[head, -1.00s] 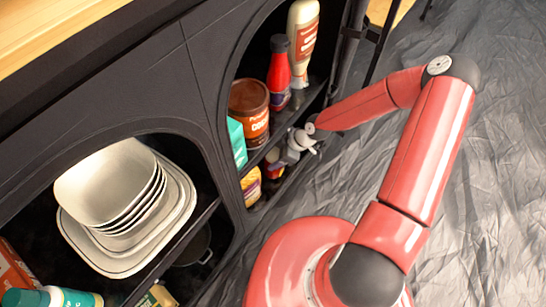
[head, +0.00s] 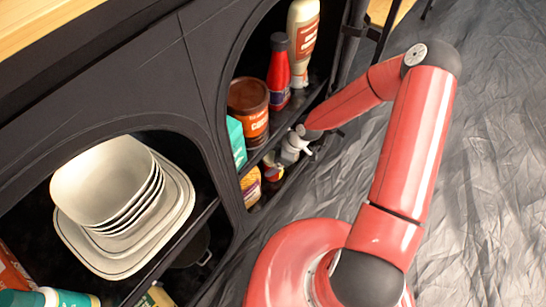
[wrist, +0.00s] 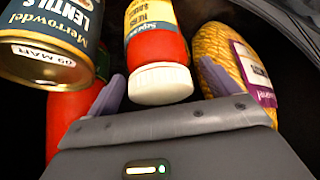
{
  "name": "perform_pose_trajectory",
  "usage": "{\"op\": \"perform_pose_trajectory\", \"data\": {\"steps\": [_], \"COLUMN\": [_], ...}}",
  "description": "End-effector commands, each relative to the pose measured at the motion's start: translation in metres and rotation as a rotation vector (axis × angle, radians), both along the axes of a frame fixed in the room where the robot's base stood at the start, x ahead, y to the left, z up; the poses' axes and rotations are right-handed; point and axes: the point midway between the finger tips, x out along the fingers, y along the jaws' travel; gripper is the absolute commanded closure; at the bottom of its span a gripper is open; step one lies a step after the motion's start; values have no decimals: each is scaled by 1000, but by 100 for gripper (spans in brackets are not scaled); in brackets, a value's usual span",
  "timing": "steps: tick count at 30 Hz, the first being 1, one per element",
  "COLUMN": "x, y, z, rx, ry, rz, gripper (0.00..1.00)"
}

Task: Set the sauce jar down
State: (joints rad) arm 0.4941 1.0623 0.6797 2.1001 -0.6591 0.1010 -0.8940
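The sauce jar (wrist: 160,50) has red sauce, a yellow and blue label and a white lid. In the wrist view it lies between the two purple-grey fingers of my gripper (wrist: 163,75), lid toward the camera. Narrow dark gaps show between the fingertips and the jar on both sides, so the gripper looks open around it. In the head view my gripper (head: 293,147) is at the lower shelf of the right-hand arched cabinet opening (head: 240,185). The jar (head: 272,173) shows there only as a small red patch. Its base is hidden.
A lentils can (wrist: 45,45) stands close left of the jar, and a yellow package with a purple label (wrist: 240,65) close right. Above are a brown tin (head: 250,105), red bottle (head: 278,75) and cream bottle (head: 302,40).

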Motion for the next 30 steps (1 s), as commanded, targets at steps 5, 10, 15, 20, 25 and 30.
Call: {"op": "perform_pose_trajectory", "data": {"steps": [5, 10, 15, 20, 25, 30], "x": [0, 0, -3, -6, -8, -9], "y": [0, -11, -30, -45, -55, -59], "z": [3, 21, 54, 82, 100, 106], "rx": [0, 1, 1, 1, 2, 0], "ry": [0, -2, -2, -1, -1, 1], "rz": [0, -5, -5, -4, -1, 0], "gripper": [13, 13, 13, 13, 13, 13]}}
